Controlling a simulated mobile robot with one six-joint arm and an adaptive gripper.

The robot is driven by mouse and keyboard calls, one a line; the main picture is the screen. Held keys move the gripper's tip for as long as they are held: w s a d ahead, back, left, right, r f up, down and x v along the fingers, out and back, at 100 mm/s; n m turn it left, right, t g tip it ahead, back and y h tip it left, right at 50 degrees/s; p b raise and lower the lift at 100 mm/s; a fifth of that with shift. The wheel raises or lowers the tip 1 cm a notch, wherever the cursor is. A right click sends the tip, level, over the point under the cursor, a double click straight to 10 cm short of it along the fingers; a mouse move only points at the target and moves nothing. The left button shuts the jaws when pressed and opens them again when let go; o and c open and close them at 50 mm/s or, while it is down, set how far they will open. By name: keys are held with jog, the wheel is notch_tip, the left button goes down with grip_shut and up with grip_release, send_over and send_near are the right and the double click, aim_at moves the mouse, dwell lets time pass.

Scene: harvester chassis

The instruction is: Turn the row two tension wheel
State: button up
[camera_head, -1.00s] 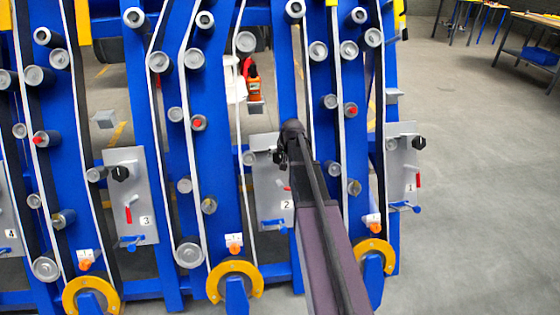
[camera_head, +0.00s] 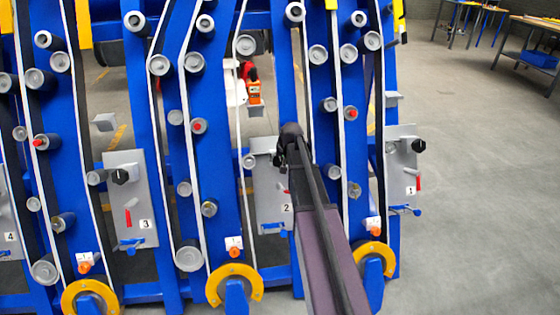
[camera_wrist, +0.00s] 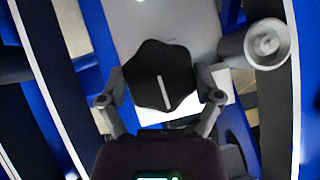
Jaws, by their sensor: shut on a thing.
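The row two tension wheel (camera_wrist: 163,76) is a black lobed knob with a white line across its face. In the wrist view the line stands near upright, tilted slightly. My gripper (camera_wrist: 161,92) has one finger on each side of the wheel and is shut on it. In the head view my gripper (camera_head: 290,140) is at the upper right of the grey panel marked 2 (camera_head: 270,200), and with my arm it mostly hides the wheel and the panel's right part.
Panel 3 (camera_head: 142,205) at left and panel 1 (camera_head: 400,165) at right carry similar black knobs, red levers and blue handles. Blue posts, white belts and grey rollers surround panel 2. A grey roller (camera_wrist: 266,44) sits right of the wheel. Open floor lies at right.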

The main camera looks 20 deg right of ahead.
jog(key=shift+n, duration=0.3)
jog(key=n+h, duration=0.3)
jog(key=shift+a+f+g, duration=0.1)
jog(key=shift+a+g, duration=0.05)
jog(key=shift+g, duration=0.25)
jog(key=shift+n+h+b, duration=0.6)
jog(key=shift+n+h, duration=0.5)
jog(key=shift+n, duration=0.1)
jog(key=o, duration=0.9)
